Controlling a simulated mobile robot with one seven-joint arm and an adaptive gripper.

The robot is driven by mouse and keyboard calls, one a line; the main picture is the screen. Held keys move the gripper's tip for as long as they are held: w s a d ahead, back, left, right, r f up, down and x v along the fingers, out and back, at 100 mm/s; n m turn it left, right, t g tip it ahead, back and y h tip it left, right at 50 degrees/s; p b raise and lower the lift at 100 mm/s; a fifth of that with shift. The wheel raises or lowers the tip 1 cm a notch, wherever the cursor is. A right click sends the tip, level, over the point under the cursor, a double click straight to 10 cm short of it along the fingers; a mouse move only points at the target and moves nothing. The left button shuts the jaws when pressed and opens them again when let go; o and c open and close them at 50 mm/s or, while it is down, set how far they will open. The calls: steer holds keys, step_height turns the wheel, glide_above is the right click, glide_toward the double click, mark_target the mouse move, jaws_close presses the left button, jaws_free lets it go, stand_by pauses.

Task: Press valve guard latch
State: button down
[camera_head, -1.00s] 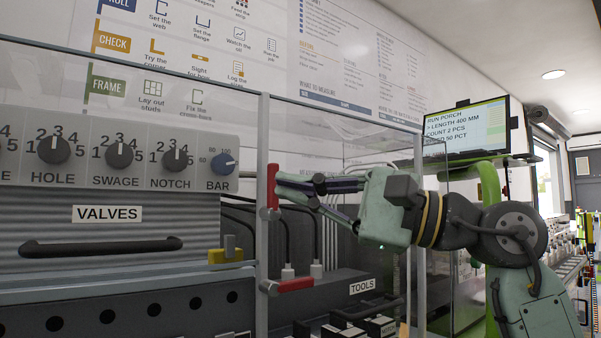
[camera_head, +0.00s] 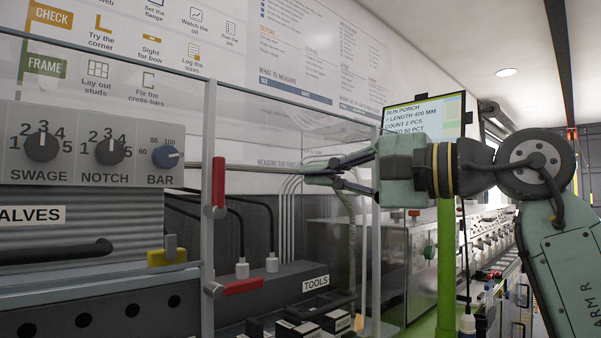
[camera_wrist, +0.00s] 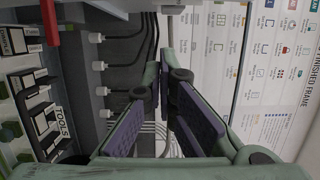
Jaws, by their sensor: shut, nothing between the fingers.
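A clear guard panel in a grey frame (camera_head: 209,120) stands in front of the valve panel (camera_head: 85,152) marked VALVES. A red upright handle (camera_head: 218,183) and a lower red lever (camera_head: 243,286) sit on the frame's post. A yellow latch-like piece (camera_head: 165,257) is at the lower right of the valve panel. I cannot tell which part is the guard latch. My gripper (camera_head: 306,175) is shut and empty, well to the right of the upright red handle. In the wrist view its fingers (camera_wrist: 163,68) converge, and a red part (camera_wrist: 49,18) shows at the top left.
White plugs with black cables (camera_head: 242,267) stand behind the post. A screen (camera_head: 425,115) and a grey machine (camera_head: 400,262) are to the right.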

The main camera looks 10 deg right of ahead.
mark_target(216, 188)
steer(key=p+x, duration=0.2)
steer(key=x, duration=0.6)
steer(key=shift+w+a+r, duration=0.1)
steer(key=shift+w+a, duration=0.05)
steer(key=shift+a, duration=0.3)
steer(key=shift+s+a, duration=0.85)
steer(key=shift+a, duration=0.05)
steer(key=shift+s+a+p, duration=0.35)
steer(key=shift+a, duration=0.1)
